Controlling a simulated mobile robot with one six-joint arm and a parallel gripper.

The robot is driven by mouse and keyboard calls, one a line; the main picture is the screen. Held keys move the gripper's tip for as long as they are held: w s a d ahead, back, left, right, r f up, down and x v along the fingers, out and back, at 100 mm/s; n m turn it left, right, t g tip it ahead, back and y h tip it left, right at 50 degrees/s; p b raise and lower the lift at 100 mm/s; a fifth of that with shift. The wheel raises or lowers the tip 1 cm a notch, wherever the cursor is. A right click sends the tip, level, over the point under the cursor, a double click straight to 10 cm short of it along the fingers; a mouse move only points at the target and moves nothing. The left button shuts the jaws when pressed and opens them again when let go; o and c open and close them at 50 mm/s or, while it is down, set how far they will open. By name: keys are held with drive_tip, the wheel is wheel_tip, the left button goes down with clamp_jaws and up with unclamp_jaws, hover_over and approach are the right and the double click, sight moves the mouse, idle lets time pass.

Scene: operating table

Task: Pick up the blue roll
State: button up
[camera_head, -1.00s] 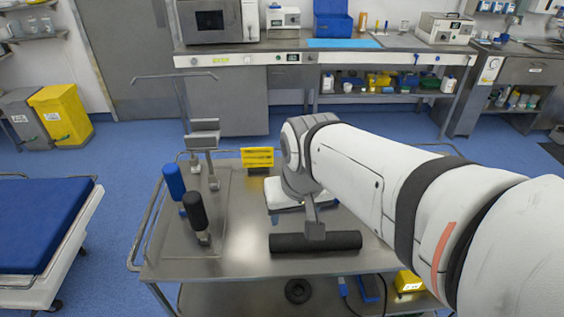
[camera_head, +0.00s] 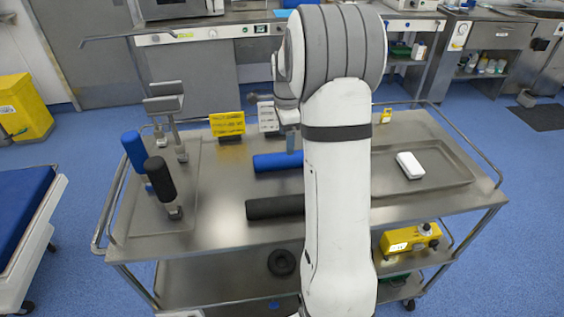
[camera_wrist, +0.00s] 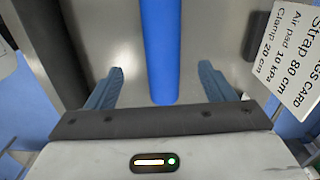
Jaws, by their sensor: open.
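The blue roll (camera_head: 278,162) lies on the metal trolley top, behind a black roll (camera_head: 273,208); my arm hides its right part. In the wrist view the blue roll (camera_wrist: 160,45) runs from the top edge down between my fingers, with its near end showing. My gripper (camera_wrist: 160,85) is open, one finger on each side of the roll, with gaps on both sides. In the head view my arm mostly hides the gripper near the blue roll. I cannot tell the exact height of the fingers over the roll.
A blue-padded post (camera_head: 133,150) and a black-padded post (camera_head: 158,178) stand at the left. A yellow sign (camera_head: 228,123) is behind the roll. A printed card (camera_wrist: 288,55) is at the wrist view's right. A white box (camera_head: 410,165) sits in a right-hand tray.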

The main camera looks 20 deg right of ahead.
sight(286, 156)
drive_tip(key=shift+w+d+f, duration=0.15)
drive_tip(key=shift+d+f, duration=0.05)
drive_tip(key=shift+f, duration=0.65)
wheel_tip(286, 156, down, 7)
drive_tip(key=shift+w+a+r+p, duration=0.1)
drive_tip(key=shift+a+r+p, duration=0.05)
drive_tip(key=shift+p, duration=0.15)
drive_tip(key=shift+c, duration=0.6)
drive_tip(key=c, duration=1.1)
